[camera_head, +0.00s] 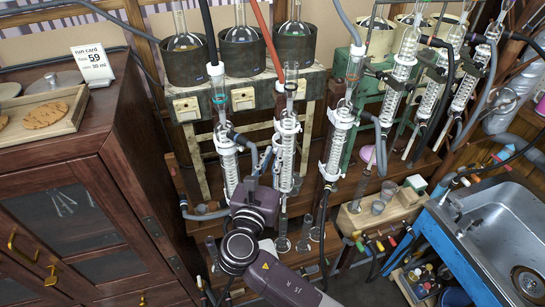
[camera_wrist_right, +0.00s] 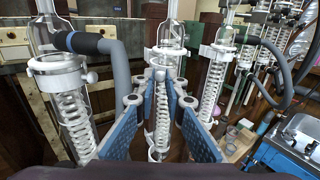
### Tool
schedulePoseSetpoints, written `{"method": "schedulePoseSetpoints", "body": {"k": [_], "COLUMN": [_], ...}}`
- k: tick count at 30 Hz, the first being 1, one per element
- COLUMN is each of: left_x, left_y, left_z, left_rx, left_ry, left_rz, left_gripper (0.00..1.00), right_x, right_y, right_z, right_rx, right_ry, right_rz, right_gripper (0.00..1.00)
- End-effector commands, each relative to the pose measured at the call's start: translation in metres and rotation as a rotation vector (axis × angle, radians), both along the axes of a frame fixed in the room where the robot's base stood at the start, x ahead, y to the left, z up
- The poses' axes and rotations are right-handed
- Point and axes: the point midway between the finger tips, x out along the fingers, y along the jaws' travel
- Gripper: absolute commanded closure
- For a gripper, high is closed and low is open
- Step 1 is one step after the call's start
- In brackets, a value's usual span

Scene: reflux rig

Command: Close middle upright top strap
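The middle upright (camera_head: 286,150) is a glass condenser with a white coil. It stands between two similar condensers and fills the centre of the right wrist view (camera_wrist_right: 162,115). Its white top strap (camera_wrist_right: 165,56) wraps near the upper end of the coil; I cannot tell whether it is fully closed. My right gripper (camera_wrist_right: 164,88) has its two blue-padded fingers apart, one on each side of this condenser, tips just below the strap. Whether they touch is unclear. In the head view the gripper (camera_head: 266,165) comes up from below. My left gripper is not in view.
The left condenser (camera_wrist_right: 72,105) with a grey hose and the right condenser (camera_wrist_right: 212,80) stand close on either side. A dark wooden cabinet (camera_head: 125,150) is on the left, a blue-framed sink (camera_head: 500,235) on the right. Hoses hang across the rig.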

Motion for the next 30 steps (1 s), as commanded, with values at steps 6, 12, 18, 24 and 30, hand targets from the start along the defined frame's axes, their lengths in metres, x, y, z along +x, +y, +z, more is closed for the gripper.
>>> {"method": "schedulePoseSetpoints", "body": {"k": [6,12,18,24,30], "left_x": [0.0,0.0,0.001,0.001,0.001], "left_y": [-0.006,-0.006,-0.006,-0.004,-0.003], "left_z": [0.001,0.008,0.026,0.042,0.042], "left_rx": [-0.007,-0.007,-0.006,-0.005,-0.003], "left_ry": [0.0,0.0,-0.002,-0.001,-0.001], "left_rz": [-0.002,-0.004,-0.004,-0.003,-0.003], "left_gripper": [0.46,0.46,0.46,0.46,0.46], "right_x": [0.0,-0.001,-0.002,-0.002,0.002], "right_y": [0.0,-0.004,-0.015,-0.031,-0.048], "right_z": [0.0,0.001,0.004,0.003,0.0], "right_rx": [0.0,-0.002,-0.006,-0.007,-0.009], "right_ry": [0.0,0.002,0.002,0.001,0.0], "right_rz": [0.002,0.035,0.138,0.306,0.495], "right_gripper": [1.0,1.0,1.0,1.0,1.0]}}
